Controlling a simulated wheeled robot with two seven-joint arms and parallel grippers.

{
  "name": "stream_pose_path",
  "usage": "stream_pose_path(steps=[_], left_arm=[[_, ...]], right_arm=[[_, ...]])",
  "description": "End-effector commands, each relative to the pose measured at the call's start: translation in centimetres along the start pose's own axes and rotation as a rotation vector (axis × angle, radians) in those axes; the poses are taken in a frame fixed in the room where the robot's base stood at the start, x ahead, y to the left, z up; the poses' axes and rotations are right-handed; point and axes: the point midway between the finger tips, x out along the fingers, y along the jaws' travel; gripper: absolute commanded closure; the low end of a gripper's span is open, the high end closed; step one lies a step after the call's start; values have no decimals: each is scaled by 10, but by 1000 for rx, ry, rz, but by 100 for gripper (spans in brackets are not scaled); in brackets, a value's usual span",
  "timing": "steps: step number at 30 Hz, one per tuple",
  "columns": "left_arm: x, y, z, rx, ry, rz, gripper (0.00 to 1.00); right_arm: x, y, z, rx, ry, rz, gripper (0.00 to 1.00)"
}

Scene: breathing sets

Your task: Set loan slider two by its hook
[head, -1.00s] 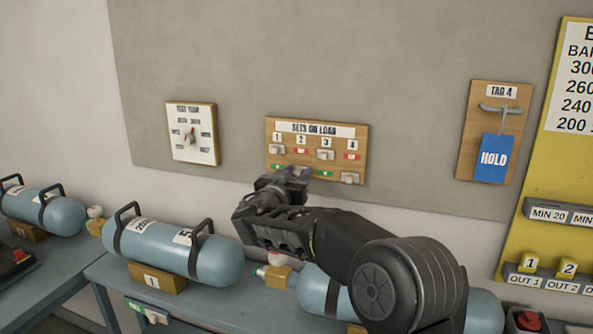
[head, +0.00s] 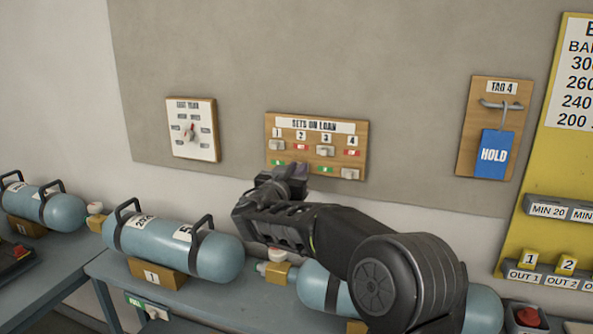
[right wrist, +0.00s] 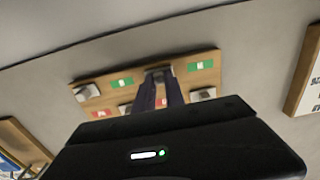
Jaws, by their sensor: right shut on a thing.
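The loan board (head: 265,122) headed "SETS ON LOAN" is on the wall, with sliders numbered 1 to 4. My right gripper (head: 293,172) is at the lower end of slider two's track. The red mark (head: 301,147) above it shows. In the right wrist view the board (right wrist: 225,82) appears inverted, and my right gripper (right wrist: 160,82) is shut on slider two's knob (right wrist: 157,71). Knobs one (head: 277,146) and three (head: 325,150) are up; knob four (head: 349,174) is down. The Tag 4 hook (head: 500,105) holds a blue HOLD tag (head: 494,155). My left gripper is out of view.
A dial panel (head: 191,128) hangs left of the board. Blue cylinders, one on the left (head: 180,246) and one partly behind my arm (head: 313,288), lie on the bench below. A yellow board (head: 560,150) stands at right.

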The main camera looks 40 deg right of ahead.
Motion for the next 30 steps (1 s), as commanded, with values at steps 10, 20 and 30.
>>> stream_pose_path(steps=[10,20,30], left_arm=[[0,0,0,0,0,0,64],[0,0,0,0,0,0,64],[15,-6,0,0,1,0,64]], right_arm=[[0,0,0,0,0,0,100],[0,0,0,0,0,0,100],[0,0,-8,5,3,1,100]])
